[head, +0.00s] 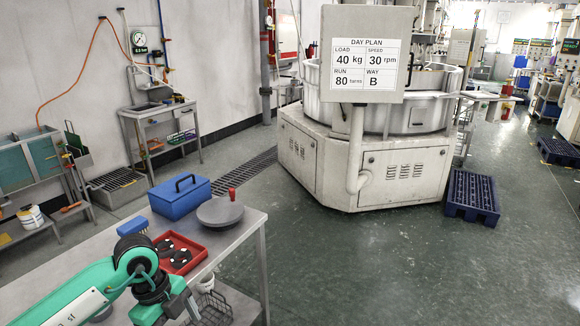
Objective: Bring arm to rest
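My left arm (80,292) is green with dark joints and reaches in from the lower left, bent over the near end of the grey workbench (60,262). My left gripper (180,308) is at the bottom of the view, pointing down beside the bench's front edge, near a wire basket (214,310). Its fingertips are too unclear to tell whether it is open or shut, and I see nothing held in it. My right arm and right gripper are not in view.
On the bench are a blue toolbox (180,198), a grey disc with a red knob (220,211), a red tray (202,251) with dark parts, and a blue brush (132,226). A large lapping machine (318,160) stands beyond. The floor (370,260) at right is clear, with a blue pallet (472,194) farther back.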

